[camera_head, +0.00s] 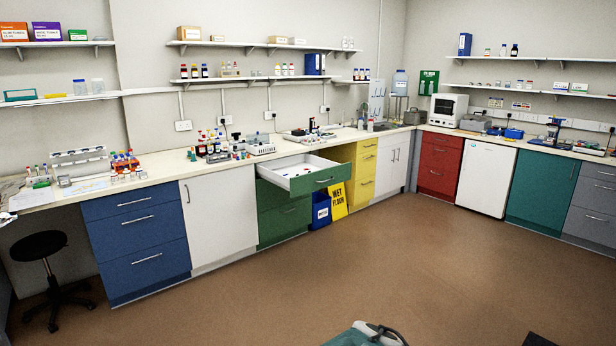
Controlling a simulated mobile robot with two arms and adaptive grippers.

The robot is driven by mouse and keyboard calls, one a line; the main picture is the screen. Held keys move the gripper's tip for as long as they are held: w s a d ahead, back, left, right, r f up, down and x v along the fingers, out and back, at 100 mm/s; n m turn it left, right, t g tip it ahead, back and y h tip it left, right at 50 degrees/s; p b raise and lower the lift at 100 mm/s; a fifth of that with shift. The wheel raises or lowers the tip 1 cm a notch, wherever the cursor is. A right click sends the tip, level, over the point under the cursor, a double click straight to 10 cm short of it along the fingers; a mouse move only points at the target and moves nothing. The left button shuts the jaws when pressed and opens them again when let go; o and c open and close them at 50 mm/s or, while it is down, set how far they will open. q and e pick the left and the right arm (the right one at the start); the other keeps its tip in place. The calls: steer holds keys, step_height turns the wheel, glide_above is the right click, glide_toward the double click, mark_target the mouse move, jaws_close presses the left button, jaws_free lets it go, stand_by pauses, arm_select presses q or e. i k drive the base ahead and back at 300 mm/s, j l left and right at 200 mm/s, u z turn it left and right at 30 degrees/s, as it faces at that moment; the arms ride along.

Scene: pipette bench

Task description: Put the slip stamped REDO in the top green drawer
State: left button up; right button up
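The top green drawer (326,181) is pulled open below the bench in the middle of the view. Its white inside (300,168) shows, with a few small dark items in it too small to name. The lower green drawer (284,219) is shut. No slip with a readable REDO stamp can be made out. White paper (30,199) lies on the bench at the far left, but any writing on it is too small to read. Neither of my grippers is in view.
The bench top (160,170) carries racks and bottles. A black stool (45,262) stands at left. A yellow wet floor sign (337,202) and a blue bin (320,212) stand beside the green drawers.

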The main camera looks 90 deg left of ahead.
mark_target(300, 173)
steer(key=j+u, duration=0.1)
steer(key=u, duration=2.2)
steer(key=i+j+u, duration=0.25)
steer(key=i, duration=0.8)
steer(key=i+u, duration=0.3)
steer(key=i, duration=3.5)
